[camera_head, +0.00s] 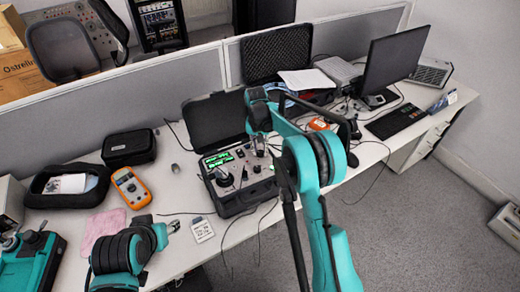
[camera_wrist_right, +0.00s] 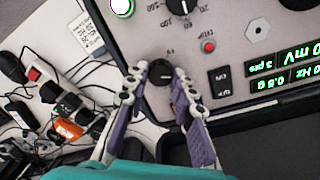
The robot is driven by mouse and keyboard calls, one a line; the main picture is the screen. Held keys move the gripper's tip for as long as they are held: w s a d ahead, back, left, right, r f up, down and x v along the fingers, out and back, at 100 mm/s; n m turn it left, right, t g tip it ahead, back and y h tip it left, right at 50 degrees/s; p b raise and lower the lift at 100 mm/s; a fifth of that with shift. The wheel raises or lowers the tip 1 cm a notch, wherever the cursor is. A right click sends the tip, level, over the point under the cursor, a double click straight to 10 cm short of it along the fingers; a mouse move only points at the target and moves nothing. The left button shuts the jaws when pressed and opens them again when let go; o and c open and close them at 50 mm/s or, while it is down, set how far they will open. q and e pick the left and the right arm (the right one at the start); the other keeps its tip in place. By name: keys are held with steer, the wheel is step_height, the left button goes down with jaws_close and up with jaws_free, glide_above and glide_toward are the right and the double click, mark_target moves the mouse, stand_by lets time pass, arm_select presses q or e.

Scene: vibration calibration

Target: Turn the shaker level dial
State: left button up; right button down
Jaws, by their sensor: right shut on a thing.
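The shaker unit (camera_head: 237,196) is an open black case with a grey panel and a lit green display (camera_head: 217,159); the display also shows at the right of the right wrist view (camera_wrist_right: 285,68). A small black dial (camera_wrist_right: 160,72) on the panel sits between the fingertips of my right gripper (camera_wrist_right: 159,82), which is shut on it. In the head view my right gripper (camera_head: 259,148) reaches down over the panel and hides part of it. My left gripper (camera_head: 174,227) is over the front of the table, away from the case; its finger opening is too small to judge.
A larger dial (camera_wrist_right: 183,7) and a red button (camera_wrist_right: 208,46) are near on the panel. An orange multimeter (camera_head: 131,187) and a black box (camera_head: 129,148) stand left of the case. A monitor (camera_head: 395,60) and cables are at right.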

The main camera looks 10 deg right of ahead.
stand_by(0.3)
steer(key=c, duration=1.3)
jaws_free()
steer(key=shift+o, duration=0.2)
step_height(320, 180, up, 12)
steer(key=shift+a, duration=0.3)
steer(key=shift+w, duration=0.1)
